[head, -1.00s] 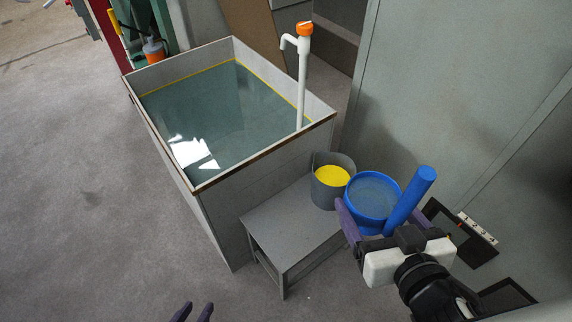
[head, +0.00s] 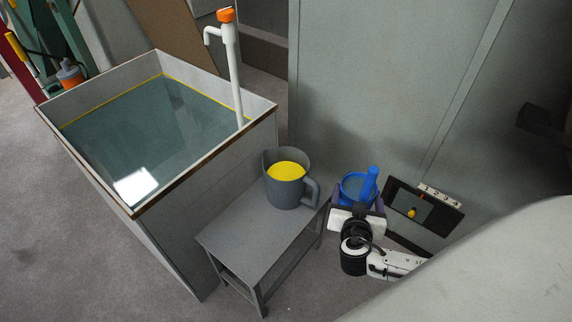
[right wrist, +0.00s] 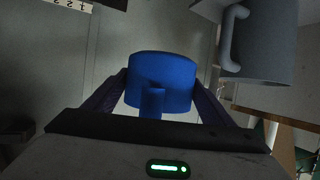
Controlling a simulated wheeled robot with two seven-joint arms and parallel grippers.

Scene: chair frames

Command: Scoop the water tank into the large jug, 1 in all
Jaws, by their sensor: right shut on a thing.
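The water tank (head: 205,150) is a large grey box at the left of the head view, with water (head: 140,125) below its rim. The large jug (head: 288,195) is grey, with a handle on its right and a round yellow surface inside. It stands upright on a small grey bench. In the right wrist view the jug (right wrist: 265,45) is at the upper right. My right gripper (head: 357,204) is shut on a blue scoop (head: 352,188), right of the jug and apart from it. The scoop (right wrist: 162,80) sits between the fingers; I cannot tell what it holds. My left gripper is out of view.
The grey bench (head: 250,235) stands beside the tank, its left part bare. A white pipe (head: 235,75) with an orange cap rises at the tank's right corner. A grey wall panel (head: 365,80) stands behind. A dark-framed panel with a number strip (head: 440,195) is at the right.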

